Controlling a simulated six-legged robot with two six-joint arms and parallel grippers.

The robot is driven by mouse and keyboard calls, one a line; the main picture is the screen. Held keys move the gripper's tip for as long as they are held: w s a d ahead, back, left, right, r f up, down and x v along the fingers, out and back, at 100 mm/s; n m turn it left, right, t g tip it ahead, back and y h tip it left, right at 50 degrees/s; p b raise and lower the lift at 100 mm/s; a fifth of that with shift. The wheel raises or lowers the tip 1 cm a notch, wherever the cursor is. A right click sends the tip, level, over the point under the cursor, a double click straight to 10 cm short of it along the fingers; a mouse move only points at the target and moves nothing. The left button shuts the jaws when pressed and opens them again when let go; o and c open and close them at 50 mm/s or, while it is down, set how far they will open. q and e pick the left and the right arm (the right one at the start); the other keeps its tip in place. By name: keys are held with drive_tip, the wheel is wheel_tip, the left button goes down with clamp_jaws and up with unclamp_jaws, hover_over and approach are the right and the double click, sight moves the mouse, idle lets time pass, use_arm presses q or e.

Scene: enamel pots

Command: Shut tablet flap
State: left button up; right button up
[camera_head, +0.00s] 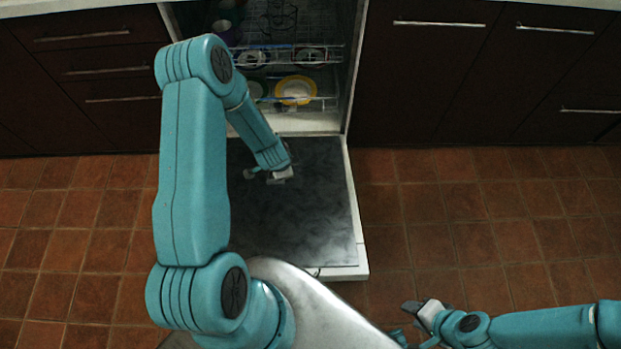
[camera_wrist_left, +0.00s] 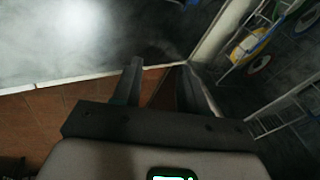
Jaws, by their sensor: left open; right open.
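The dishwasher door (camera_head: 315,215) is folded down flat, with its dark inner face up. My left gripper (camera_head: 250,174) is over the rear left part of this face, open, with nothing seen between its fingers. In the left wrist view its two fingers (camera_wrist_left: 160,82) stand apart near the door's pale edge, with the glare-lit door face (camera_wrist_left: 75,35) beyond. I cannot make out the tablet flap in either view; the arm and gripper cover part of the door. My right gripper (camera_head: 408,320) is open and empty over the floor, right of the door.
The dishwasher's lower rack (camera_head: 325,98) holds a yellow-rimmed dish (camera_head: 295,90) and other dishes. The rack also shows at right in the left wrist view (camera_wrist_left: 262,35). Dark cabinets (camera_head: 425,70) flank the opening. The tiled floor (camera_head: 480,210) right of the door is clear.

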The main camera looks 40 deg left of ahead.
use_arm(q)
drive_tip(key=s+d+r+n+h+p, duration=0.2)
drive_tip(key=d+r+n+p, duration=0.1)
drive_tip(key=d, duration=0.7)
drive_tip(key=shift+d+r+p, duration=0.3)
drive_tip(key=shift+r+p, duration=0.15)
drive_tip(key=shift+r, duration=0.15)
drive_tip(key=shift+s, duration=0.1)
